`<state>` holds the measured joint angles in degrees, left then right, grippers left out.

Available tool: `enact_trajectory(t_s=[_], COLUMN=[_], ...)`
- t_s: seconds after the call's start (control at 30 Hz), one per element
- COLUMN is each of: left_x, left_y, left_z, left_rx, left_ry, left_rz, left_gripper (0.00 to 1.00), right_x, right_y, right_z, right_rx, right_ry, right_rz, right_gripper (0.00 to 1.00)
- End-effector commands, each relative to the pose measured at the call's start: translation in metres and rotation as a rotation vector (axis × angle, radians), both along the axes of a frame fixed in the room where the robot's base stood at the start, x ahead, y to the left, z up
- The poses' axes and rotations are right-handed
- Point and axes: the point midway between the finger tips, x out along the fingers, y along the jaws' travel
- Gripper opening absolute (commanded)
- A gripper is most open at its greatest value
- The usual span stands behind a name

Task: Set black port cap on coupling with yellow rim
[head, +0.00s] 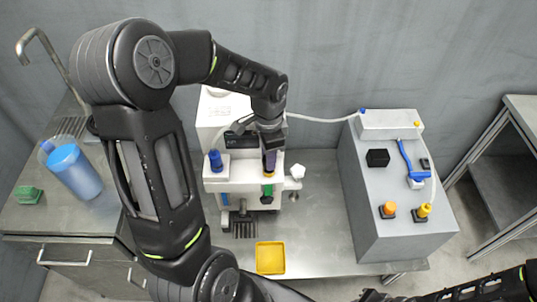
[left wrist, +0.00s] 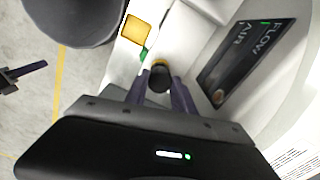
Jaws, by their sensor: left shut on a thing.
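My left gripper (head: 269,168) points down over the white device, its dark fingers shut on the black port cap. In the left wrist view the cap (left wrist: 159,79) shows as a dark round piece between the fingertips (left wrist: 160,90). A yellow rim (left wrist: 161,63) of the coupling shows right at the cap's far edge; in the head view a bit of yellow (head: 269,176) shows below the fingers. Whether the cap is seated or just above the coupling cannot be told. My right gripper (head: 374,295) is partly in view at the bottom edge, its jaws unclear.
A blue-topped fitting (head: 215,160) and a white knob (head: 297,171) flank the spot. A yellow tray (head: 271,258) lies in front. The grey cabinet (head: 404,215) with a black block (head: 377,157) stands right. A blue pitcher (head: 75,172) stands left. The front table is mostly clear.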

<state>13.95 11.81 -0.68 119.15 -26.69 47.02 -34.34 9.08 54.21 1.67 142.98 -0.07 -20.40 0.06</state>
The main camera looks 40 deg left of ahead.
Motion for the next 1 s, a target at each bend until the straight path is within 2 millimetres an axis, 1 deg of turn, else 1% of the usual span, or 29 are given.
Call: enact_trajectory(t_s=[0.5,0.67,1.0], left_x=[0.0,0.0,0.0], left_y=[0.0,0.0,0.0], left_z=[-0.011,-0.008,0.003], left_rx=[0.0,0.0,0.0], left_ry=[0.0,0.0,0.0], left_rz=[0.0,0.0,0.0], left_gripper=[0.0,0.0,0.0], right_x=[0.0,0.0,0.0], right_y=[0.0,0.0,0.0], right_z=[-0.008,-0.006,0.003], right_rx=[0.0,0.0,0.0], right_ry=[0.0,0.0,0.0], right_rz=[0.0,0.0,0.0], right_gripper=[0.0,0.0,0.0])
